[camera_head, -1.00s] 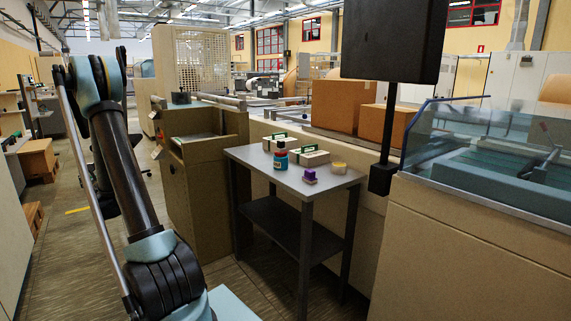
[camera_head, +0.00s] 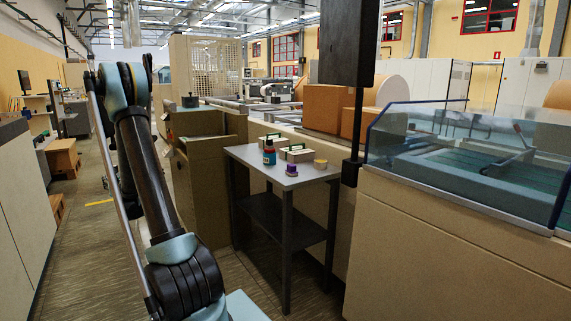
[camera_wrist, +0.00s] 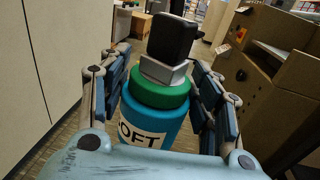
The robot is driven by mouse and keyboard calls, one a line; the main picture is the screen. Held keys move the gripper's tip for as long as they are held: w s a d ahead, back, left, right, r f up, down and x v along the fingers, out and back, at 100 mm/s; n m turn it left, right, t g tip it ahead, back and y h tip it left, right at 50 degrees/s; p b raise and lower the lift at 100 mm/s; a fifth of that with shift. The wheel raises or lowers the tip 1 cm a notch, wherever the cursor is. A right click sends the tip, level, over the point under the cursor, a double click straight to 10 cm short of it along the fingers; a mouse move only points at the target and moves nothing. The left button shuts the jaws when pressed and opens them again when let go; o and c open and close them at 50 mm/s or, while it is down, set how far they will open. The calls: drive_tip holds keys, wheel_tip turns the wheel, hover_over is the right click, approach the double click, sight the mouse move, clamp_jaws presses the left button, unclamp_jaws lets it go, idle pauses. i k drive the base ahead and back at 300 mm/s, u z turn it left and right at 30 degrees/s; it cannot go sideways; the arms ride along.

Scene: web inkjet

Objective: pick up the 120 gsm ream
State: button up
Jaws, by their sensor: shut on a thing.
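Two pale packs with green marks lie side by side on the small grey table (camera_head: 318,175) in the head view: a back pack (camera_head: 281,144) and a front pack (camera_head: 300,156). Their labels are too small to read, so I cannot tell which is the 120 gsm ream. My gripper (camera_wrist: 158,110) is shut on a blue bottle (camera_wrist: 150,125) with a green collar and a silver and black top, partly lettered "OFT". The bottle's base is hidden. My gripper does not show in the head view.
The table has a lower shelf. A brown machine (camera_head: 205,200) is left of it, a glass-covered machine (camera_head: 450,255) right. The aisle at left is open.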

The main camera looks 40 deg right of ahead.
sight(280, 142)
drive_tip(key=z, duration=0.1)
drive_tip(key=k, duration=0.1)
drive_tip(key=z, duration=0.35)
drive_tip(key=i, duration=1)
drive_tip(key=u, duration=0.05)
